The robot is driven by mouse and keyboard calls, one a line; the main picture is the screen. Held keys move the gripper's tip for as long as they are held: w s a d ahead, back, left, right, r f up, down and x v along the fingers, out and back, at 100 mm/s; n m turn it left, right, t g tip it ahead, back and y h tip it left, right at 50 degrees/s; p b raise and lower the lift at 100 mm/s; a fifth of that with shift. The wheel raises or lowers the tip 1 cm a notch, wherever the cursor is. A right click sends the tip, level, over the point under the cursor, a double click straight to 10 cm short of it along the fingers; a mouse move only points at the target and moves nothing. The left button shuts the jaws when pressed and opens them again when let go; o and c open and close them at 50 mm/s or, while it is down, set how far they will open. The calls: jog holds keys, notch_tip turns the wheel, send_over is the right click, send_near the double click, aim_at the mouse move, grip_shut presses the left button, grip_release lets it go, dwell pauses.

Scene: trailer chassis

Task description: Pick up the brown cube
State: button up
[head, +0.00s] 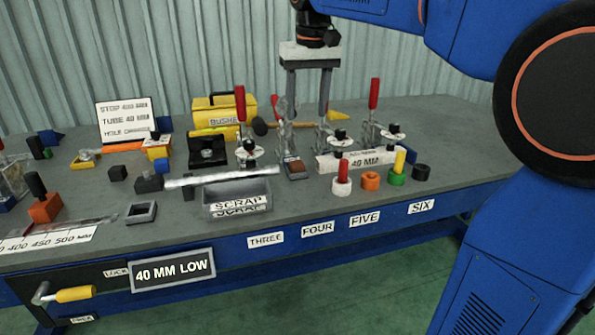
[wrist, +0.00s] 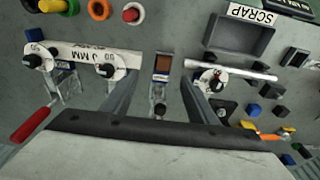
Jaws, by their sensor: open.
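The brown cube (head: 294,165) sits in a small dark grey holder (head: 298,177) near the middle of the bench. In the wrist view the brown cube (wrist: 162,62) shows at the upper centre, between my two fingers in the picture. My gripper (head: 307,112) is open and points down, with nothing between its fingers. In the head view it appears above and behind the cube, apart from it. In the wrist view the fingers (wrist: 160,80) spread to either side of the holder.
Upright toggle clamps with red handles (head: 240,103) stand close on both sides of the cube. A silver tube (head: 222,177) and the grey scrap bin (head: 236,197) lie to its left.

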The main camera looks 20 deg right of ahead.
jog(key=w, duration=0.2)
send_over(297, 163)
jog(key=f, duration=0.7)
jog(key=s+f, duration=0.1)
jog(key=f, duration=0.3)
jog(key=shift+d, duration=0.15)
jog(key=shift+w+a+f, duration=0.1)
jog(key=shift+w+f, duration=0.05)
jog(key=shift+f, duration=0.7)
jog(key=shift+w+a+f, duration=0.1)
jog(key=shift+w+f, duration=0.05)
jog(key=shift+f, duration=0.75)
jog(key=shift+w+f, duration=0.15)
jog(key=shift+f, duration=0.7)
jog(key=c, duration=1.2)
